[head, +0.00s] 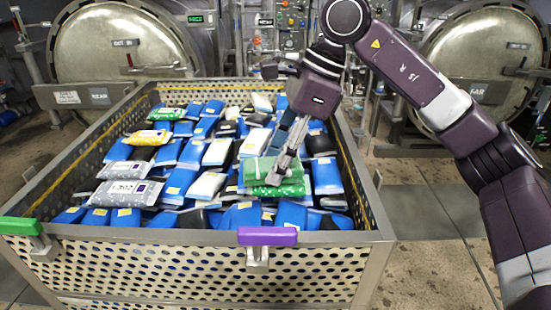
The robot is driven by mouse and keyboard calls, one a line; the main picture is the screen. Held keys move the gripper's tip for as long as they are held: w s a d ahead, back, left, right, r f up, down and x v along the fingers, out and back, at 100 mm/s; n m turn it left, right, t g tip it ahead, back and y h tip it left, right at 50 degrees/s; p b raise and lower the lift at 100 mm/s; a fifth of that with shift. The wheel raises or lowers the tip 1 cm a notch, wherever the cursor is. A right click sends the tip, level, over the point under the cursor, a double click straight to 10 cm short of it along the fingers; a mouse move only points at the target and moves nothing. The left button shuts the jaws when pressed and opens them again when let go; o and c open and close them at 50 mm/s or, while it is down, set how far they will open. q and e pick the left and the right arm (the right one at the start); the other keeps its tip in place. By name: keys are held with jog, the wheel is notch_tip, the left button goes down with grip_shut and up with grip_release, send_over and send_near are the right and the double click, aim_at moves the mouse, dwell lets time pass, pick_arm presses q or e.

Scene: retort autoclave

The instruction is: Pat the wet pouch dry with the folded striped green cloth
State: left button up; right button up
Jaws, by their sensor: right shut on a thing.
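My right gripper (279,174) reaches down into the perforated metal basket from the upper right. It is shut on the folded striped green cloth (258,168), which is light green with pale stripes. The cloth lies over or against a green pouch with white specks (270,190); whether they touch cannot be told. The fingers hide part of both. Another green pouch (165,114) lies at the back left of the pile. No wetness can be made out on any pouch. My left gripper is not in view.
The basket (180,238) is full of blue, white, black, grey and yellow pouches. A purple clip (267,236) and a green clip (20,226) sit on its front rim. Round autoclave doors (125,42) (485,60) stand behind. Floor at right is clear.

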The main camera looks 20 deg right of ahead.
jog(key=shift+s+f+b, duration=0.1)
jog(key=shift+f+b, duration=0.2)
jog(key=shift+f, duration=0.2)
dwell(1.0)
jog(key=shift+r+p, duration=2.65)
jog(key=shift+r, duration=1)
